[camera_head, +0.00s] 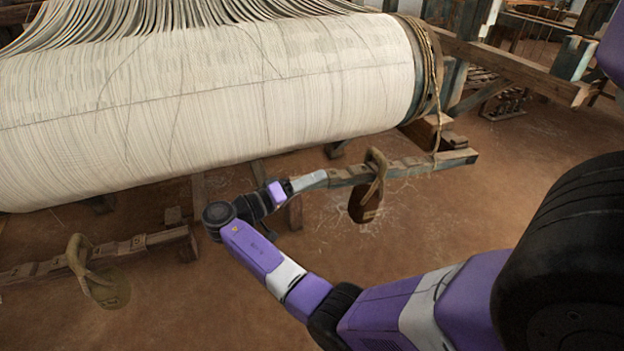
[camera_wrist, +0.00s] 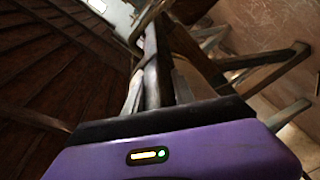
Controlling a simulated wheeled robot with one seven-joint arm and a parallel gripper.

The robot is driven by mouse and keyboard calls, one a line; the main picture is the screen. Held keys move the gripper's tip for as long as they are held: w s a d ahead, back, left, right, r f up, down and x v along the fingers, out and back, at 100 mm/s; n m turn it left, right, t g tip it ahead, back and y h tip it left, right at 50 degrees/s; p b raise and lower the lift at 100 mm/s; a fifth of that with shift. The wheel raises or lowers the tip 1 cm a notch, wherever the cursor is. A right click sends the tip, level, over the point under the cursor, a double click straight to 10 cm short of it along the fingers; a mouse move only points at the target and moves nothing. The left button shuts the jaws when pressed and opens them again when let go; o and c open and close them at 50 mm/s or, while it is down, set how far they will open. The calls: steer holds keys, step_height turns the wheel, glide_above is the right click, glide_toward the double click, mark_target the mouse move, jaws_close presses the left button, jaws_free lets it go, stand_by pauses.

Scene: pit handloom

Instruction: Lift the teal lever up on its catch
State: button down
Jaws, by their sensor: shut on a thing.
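The lever (camera_head: 405,167) is a long worn wooden bar with faded teal paint, below the right end of the big warp roll in the head view. Its near end is pale blue-grey (camera_head: 309,181). My gripper (camera_head: 288,188) is at that near end and shut on it. In the wrist view, the bar (camera_wrist: 152,65) runs away from me between the two fingers of my gripper (camera_wrist: 157,95). A weight (camera_head: 364,203) hangs from the lever by a thick rope loop. I cannot make out the catch.
The cream warp roll (camera_head: 210,95) fills the upper left, close above the lever. A rope (camera_head: 438,110) runs from its right end down to the lever. A second weighted bar (camera_head: 130,245) lies at lower left. Bare earth floor (camera_head: 430,220) is open at right.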

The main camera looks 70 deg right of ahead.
steer(key=c, duration=1)
jaws_free()
steer(key=shift+c, duration=0.2)
steer(key=v, duration=0.8)
steer(key=shift+w, duration=0.1)
steer(key=b+v, duration=0.4)
steer(key=v, duration=0.4)
steer(key=shift+w+a, duration=0.25)
steer(key=shift+a, duration=0.05)
steer(key=shift+r, duration=0.1)
